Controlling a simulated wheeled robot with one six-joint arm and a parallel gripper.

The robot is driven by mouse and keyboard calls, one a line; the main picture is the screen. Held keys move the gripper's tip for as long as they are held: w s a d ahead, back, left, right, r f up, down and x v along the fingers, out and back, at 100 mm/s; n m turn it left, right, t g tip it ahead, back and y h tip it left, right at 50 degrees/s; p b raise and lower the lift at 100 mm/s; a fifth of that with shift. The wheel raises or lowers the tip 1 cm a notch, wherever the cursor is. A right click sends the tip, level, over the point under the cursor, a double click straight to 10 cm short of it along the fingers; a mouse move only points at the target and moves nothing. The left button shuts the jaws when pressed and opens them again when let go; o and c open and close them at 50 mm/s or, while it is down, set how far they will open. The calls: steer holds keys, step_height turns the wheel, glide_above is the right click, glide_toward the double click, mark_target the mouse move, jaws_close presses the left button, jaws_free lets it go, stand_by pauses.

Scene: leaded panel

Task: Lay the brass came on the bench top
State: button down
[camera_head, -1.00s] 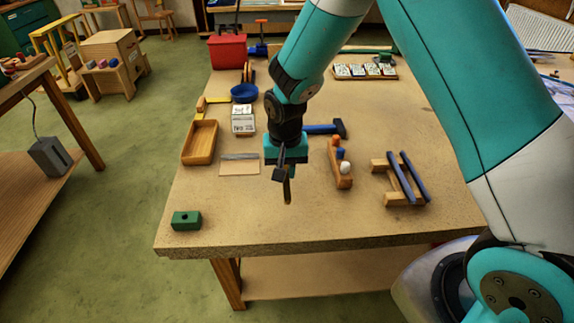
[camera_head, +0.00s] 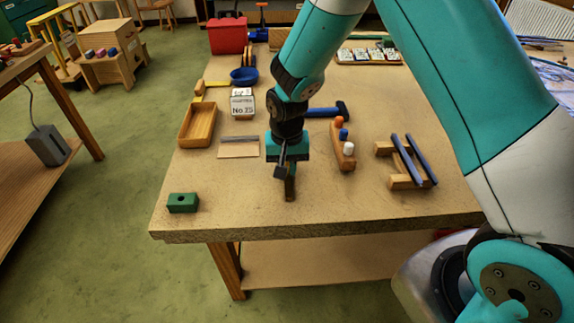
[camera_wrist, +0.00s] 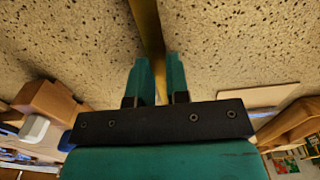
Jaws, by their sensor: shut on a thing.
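My gripper (camera_head: 287,177) hangs over the front middle of the bench top (camera_head: 245,207). It is shut on the brass came (camera_wrist: 147,28), a narrow yellow-brown strip. In the wrist view the came runs from between the two teal fingers (camera_wrist: 156,78) up past the top edge, over speckled bench surface. In the head view only a short brownish part of the came (camera_head: 291,190) shows below the fingers, seen nearly end-on. I cannot tell whether it touches the bench. The rest of it is hidden by the gripper.
A green block (camera_head: 183,203) sits at the front left. A wooden tray (camera_head: 198,125) and flat card (camera_head: 238,148) lie left; a peg block (camera_head: 343,158) and a rack with blue bars (camera_head: 414,160) stand right. Bare bench lies around the gripper toward the front edge.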

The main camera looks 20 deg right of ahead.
steer(key=shift+f, duration=0.2)
stand_by(0.3)
steer(key=c, duration=1)
jaws_free()
steer(key=shift+o, duration=0.3)
steer(key=o, duration=0.7)
steer(key=shift+r+p, duration=2.65)
steer(key=shift+r, duration=0.9)
